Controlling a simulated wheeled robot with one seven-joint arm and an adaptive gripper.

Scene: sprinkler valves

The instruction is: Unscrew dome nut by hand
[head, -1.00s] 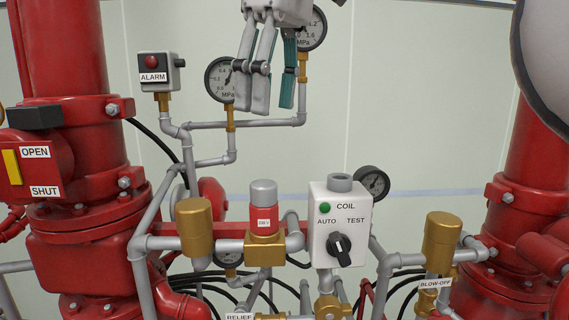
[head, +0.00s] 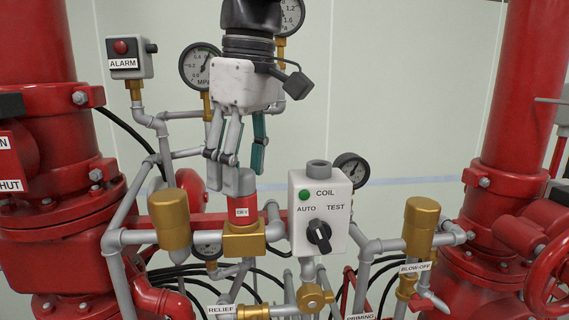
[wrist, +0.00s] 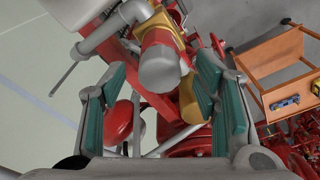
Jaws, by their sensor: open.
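The grey dome nut (head: 241,184) caps the red valve body (head: 244,209) with a small white label, above a brass block. My gripper (head: 237,166) points down right above the nut, and its fingertips reach about the nut's top. In the wrist view the rounded dome nut (wrist: 160,70) lies between the spread fingers of my open gripper (wrist: 158,80). I see gaps on both sides there, so the fingers do not appear closed on it. In the head view the fingers hide part of the nut's top and left side.
A white coil box (head: 319,212) with a black knob stands close on the right. A brass cylinder (head: 168,218) stands close on the left. Pressure gauges (head: 200,66) and the alarm box (head: 126,58) are behind. An orange cart (wrist: 290,75) is off to the side.

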